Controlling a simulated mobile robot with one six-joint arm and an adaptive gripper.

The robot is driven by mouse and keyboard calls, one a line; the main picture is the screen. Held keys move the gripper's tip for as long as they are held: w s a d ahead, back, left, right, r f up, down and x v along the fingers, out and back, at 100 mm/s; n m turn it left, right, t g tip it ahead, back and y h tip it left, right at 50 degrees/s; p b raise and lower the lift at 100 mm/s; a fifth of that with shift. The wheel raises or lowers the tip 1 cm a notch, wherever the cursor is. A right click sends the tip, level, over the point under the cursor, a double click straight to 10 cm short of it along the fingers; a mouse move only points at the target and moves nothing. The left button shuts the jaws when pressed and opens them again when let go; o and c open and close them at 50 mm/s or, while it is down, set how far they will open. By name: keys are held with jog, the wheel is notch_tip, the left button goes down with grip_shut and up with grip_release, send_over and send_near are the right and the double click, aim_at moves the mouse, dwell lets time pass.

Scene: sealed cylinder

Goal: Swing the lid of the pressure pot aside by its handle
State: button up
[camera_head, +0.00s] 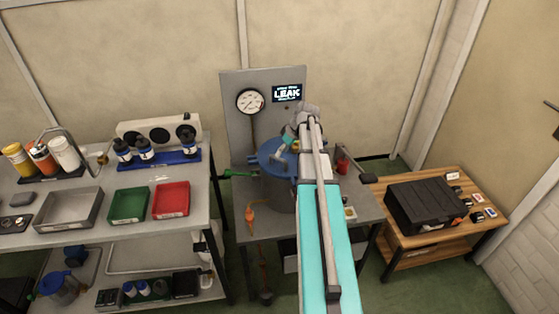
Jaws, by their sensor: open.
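The pressure pot (279,192) is a grey cylinder standing on the middle bench, partly hidden by my arm. Its blue lid (268,158) lies on top, seemingly closed. A small blue part sticks out at the lid's left edge; I cannot tell whether it is the handle. My arm reaches over the pot from the lower right. My gripper (284,146) is over the lid's upper part, pointing down and left, and is open. The fingertips are small, and I cannot tell whether they touch the lid. The lid's right side is hidden behind my arm.
A panel behind the pot carries a pressure gauge (250,101) and a display (287,92) reading "LEAK". A green lever (239,173) sticks out left of the pot. A shelf with trays (171,200) stands left, and a wooden table with a black case (425,204) stands right.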

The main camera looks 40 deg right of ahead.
jog(key=shift+b+x, duration=1)
jog(key=shift+x, duration=0.4)
grip_shut()
